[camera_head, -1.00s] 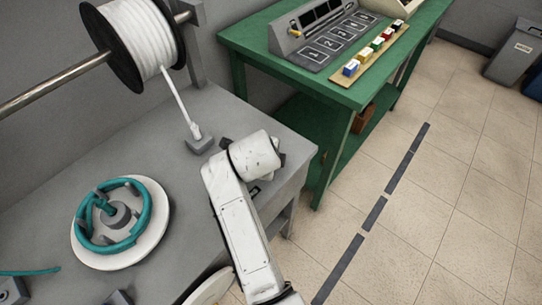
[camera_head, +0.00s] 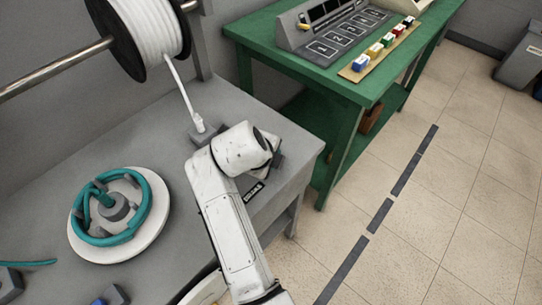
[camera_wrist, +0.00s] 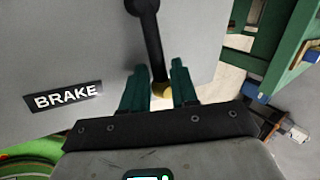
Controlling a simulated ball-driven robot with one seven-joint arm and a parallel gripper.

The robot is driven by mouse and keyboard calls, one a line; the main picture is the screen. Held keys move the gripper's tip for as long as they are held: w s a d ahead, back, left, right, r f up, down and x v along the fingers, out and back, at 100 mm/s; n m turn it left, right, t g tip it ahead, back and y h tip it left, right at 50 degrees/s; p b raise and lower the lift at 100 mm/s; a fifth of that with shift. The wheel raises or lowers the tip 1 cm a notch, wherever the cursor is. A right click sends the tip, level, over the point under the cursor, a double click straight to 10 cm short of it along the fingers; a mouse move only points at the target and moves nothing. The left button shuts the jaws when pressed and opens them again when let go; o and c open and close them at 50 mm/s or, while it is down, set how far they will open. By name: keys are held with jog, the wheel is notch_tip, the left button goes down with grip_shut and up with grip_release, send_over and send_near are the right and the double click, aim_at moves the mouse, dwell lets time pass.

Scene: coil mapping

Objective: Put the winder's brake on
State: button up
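The winder's brake lever is a black handle (camera_wrist: 146,30) with a brass knob (camera_wrist: 162,91), in the wrist view.
A white cable spool (camera_head: 148,35) stands at the back of the grey bench (camera_head: 190,250). A green table (camera_head: 345,90) with a numbered panel (camera_head: 335,35) and coloured blocks stands behind to the right.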

jog(key=shift+o, duration=0.8)
jog(key=shift+s+d, duration=0.1)
jog(key=shift+s+r, duration=0.1)
jog(key=shift+r, duration=0.1)
jog(key=v, duration=1)
jog(key=shift+s+r, duration=0.1)
